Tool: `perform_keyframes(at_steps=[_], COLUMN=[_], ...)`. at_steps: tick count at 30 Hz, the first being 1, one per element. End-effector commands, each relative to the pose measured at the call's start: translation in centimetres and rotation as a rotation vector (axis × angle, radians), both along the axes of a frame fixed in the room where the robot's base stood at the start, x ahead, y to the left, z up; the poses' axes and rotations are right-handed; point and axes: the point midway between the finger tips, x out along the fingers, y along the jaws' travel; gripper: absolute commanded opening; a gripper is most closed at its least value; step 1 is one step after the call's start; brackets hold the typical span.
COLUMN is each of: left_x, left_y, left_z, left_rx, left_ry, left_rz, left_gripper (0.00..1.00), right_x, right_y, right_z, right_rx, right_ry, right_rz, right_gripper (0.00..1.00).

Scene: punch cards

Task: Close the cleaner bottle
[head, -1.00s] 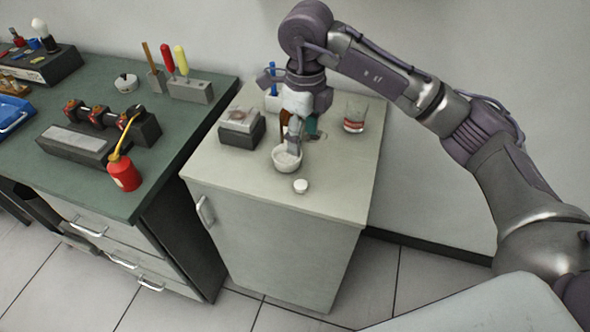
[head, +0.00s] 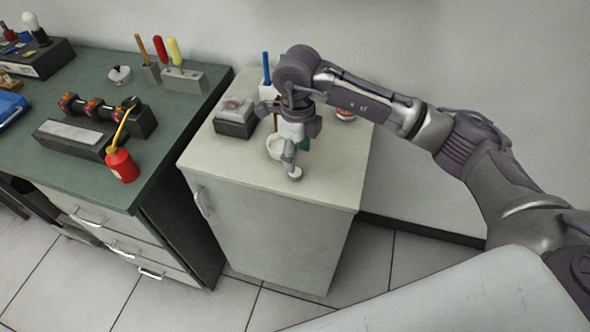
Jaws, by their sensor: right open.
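A small white cap (head: 295,175) lies near the front of the pale cabinet top (head: 330,185). My right gripper (head: 290,165) points down right at the cap, its fingertips just above or around it; I cannot tell if they touch it. The gripper is open. Behind it, a strip of something brown (head: 276,122) and a bit of something teal (head: 305,144) show. Either may be the cleaner bottle, but my gripper hides most of both. My left gripper is out of view.
A white bowl (head: 274,147) stands just left of my right gripper. A red oil can (head: 121,164) stands on the green bench (head: 165,150). The cabinet's front right is clear.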

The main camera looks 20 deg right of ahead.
Motion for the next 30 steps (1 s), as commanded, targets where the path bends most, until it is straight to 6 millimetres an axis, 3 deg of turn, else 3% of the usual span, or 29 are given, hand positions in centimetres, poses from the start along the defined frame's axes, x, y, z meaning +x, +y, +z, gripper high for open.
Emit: perform_keyframes(at_steps=[10,15,21,30], left_x=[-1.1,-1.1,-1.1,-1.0], left_y=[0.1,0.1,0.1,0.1], left_z=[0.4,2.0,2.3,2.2], left_rx=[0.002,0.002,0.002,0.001], left_ry=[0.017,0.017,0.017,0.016], left_rz=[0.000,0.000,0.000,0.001], left_gripper=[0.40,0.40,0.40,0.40], right_x=[-0.1,-0.1,0.0,0.0], right_y=[0.2,0.8,0.7,0.7], right_z=[-0.5,-2.8,-5.1,-5.2], right_rx=[-0.001,-0.001,-0.001,0.000], right_ry=[0.002,0.005,0.002,0.000], right_rz=[0.000,0.000,-0.001,0.000], right_gripper=[0.62,0.62,0.62,0.62])
